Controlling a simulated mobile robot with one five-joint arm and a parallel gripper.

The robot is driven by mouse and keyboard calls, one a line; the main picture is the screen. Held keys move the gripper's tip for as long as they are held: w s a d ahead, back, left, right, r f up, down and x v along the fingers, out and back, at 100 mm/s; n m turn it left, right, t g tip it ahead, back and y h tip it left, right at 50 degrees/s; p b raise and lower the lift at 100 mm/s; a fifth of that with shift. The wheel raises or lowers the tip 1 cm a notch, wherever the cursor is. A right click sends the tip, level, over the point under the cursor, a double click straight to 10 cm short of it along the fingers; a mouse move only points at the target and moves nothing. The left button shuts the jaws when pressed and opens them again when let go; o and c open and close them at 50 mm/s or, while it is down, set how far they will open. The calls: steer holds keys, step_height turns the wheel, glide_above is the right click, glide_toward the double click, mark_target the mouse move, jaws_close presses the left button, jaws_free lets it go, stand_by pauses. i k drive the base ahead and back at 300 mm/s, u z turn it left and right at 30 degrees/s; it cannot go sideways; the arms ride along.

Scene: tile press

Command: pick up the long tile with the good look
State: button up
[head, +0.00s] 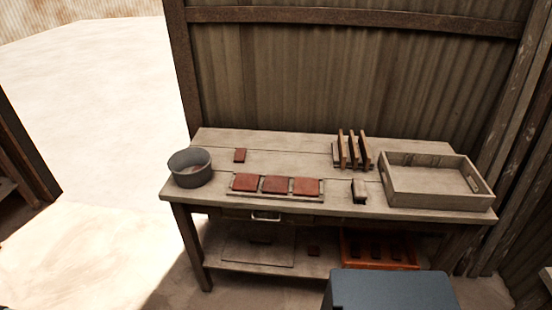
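Three reddish tiles lie in a row on a flat board (236,195) on the workbench: a left one (245,182), a middle one (276,184) and a right one (307,187). A smaller reddish tile (240,155) lies alone behind them. Several thin tan upright pieces (354,149) stand in a rack toward the back right; I cannot tell if they are tiles or dividers. No tile stands out clearly as the long one, and surface marks are too small to read. My gripper is not in view.
The wooden workbench (320,210) has a grey round pot (189,167) at its left end and an empty-looking wooden tray (435,200) at its right. A small block (359,190) sits between. An orange crate (379,264) is on the lower shelf. Open floor lies left.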

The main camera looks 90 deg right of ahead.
mark_target(240, 156)
steer(key=k, duration=0.45)
steer(key=z, duration=1.35)
steer(key=i, duration=0.95)
steer(key=u, duration=0.05)
